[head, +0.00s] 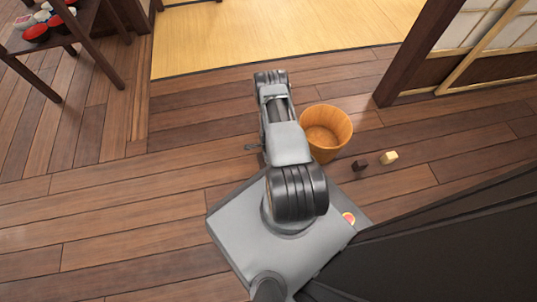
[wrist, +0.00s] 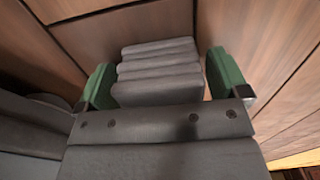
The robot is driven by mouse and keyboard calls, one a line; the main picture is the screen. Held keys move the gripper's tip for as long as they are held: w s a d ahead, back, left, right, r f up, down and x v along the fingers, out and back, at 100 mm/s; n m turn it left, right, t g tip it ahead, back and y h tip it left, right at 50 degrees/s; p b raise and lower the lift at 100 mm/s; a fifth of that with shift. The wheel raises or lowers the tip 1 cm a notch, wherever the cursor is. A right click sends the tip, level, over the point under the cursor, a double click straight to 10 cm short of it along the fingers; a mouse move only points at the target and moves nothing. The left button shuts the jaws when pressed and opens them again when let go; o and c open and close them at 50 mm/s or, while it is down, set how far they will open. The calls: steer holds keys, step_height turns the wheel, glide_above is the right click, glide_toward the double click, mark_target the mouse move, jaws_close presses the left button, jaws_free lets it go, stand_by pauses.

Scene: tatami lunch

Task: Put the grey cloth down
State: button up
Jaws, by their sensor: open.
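The grey cloth (wrist: 157,68) shows in the wrist view as a folded, ridged grey bundle in front of wooden boards. My gripper (wrist: 160,62) is open, with one green finger at the left side of the cloth and one at the right. The cloth lies between the fingers; I cannot tell whether they touch it. The underside of the cloth is hidden, so its contact with the floor is unclear. In the head view my arm hides the cloth and most of the gripper.
A wooden bucket (head: 327,131) stands on the plank floor (head: 110,213) right beside my arm. A dark small block (head: 360,165) and a pale one (head: 389,157) lie to its right. A dark shelf (head: 62,38) with red bowls stands top left. The floor at left is clear.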

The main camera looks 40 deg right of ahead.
steer(key=w+a+r+n+p, duration=0.2)
steer(key=w+r+n, duration=0.15)
steer(key=r, duration=1.15)
steer(key=w+a+r+n+t+p, duration=0.1)
steer(key=w+a+r+n+p, duration=0.2)
steer(key=r, duration=1.1)
steer(key=w+a+r+n+p, duration=0.15)
steer(key=r+n, duration=0.35)
steer(key=r, duration=1)
steer(key=s+a+r+n, duration=0.5)
steer(key=s+r+n, duration=0.1)
steer(key=r, duration=0.3)
steer(key=s+a+r+n+t, duration=0.1)
steer(key=s+a+r+n, duration=0.4)
steer(key=s+r, duration=0.3)
steer(key=shift+s+a+r+n+t, duration=0.3)
steer(key=shift+a+r+n, duration=0.05)
steer(key=shift+a+r, duration=0.35)
